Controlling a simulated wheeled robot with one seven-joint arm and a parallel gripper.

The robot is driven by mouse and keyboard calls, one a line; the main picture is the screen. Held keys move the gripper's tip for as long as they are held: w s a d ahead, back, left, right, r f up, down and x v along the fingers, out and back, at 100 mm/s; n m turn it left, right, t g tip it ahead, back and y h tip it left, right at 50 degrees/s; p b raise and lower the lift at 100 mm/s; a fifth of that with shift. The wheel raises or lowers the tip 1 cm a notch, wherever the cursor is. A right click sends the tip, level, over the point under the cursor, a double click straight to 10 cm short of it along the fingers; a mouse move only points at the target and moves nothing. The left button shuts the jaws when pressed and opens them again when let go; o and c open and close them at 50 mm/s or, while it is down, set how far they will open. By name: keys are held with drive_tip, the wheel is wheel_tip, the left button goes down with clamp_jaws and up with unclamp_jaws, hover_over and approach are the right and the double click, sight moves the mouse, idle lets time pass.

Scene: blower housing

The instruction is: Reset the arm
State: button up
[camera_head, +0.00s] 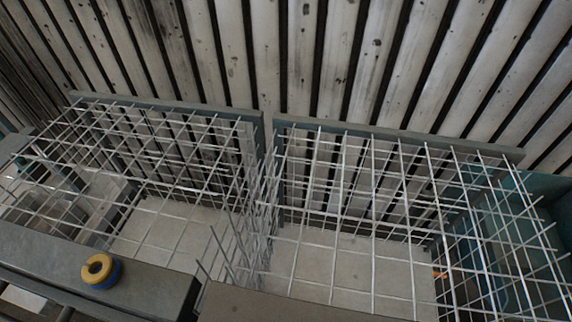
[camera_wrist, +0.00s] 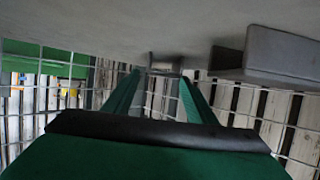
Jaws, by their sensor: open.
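My gripper (camera_wrist: 159,76) shows only in the wrist view. Its two green fingers stand apart with a gap between them, and the wire mesh and slats show through the gap. I see nothing held between them. A small grey block (camera_wrist: 166,60) shows just beyond the fingertips, under a pale flat surface (camera_wrist: 150,25). I cannot tell whether the fingers touch either. My arm is not visible in the head view.
The head view shows wire mesh cages (camera_head: 345,185) against a slatted wall (camera_head: 330,60). A yellow and blue ring-shaped part (camera_head: 100,270) sits on a dark beam (camera_head: 150,289) at lower left. A grey box-like ledge (camera_wrist: 283,55) is close by at right in the wrist view.

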drive_tip(key=shift+r, duration=1.15)
drive_tip(key=shift+f, duration=0.15)
